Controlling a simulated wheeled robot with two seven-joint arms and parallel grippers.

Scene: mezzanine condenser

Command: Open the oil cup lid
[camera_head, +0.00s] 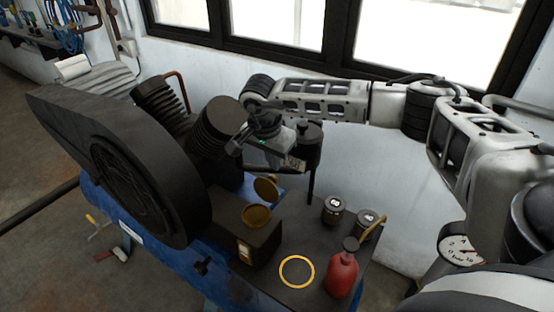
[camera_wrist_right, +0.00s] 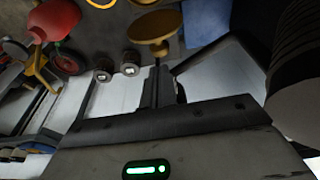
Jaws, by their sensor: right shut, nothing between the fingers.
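The oil cup (camera_head: 257,216) is a round gold-coloured opening on top of a dark box on the compressor. Its gold lid (camera_head: 266,188) stands tilted up at the cup's far edge, apart from most of the opening. My right gripper (camera_head: 262,150) is above and behind the lid, shut and empty. Whether it touches the lid is unclear. My left gripper is not in view.
A large black flywheel guard (camera_head: 120,155) and finned cylinders stand left of the gripper. A red oil bottle (camera_head: 342,275), two small dark jars (camera_head: 332,210) and a yellow ring (camera_head: 297,271) are on the dark top at right.

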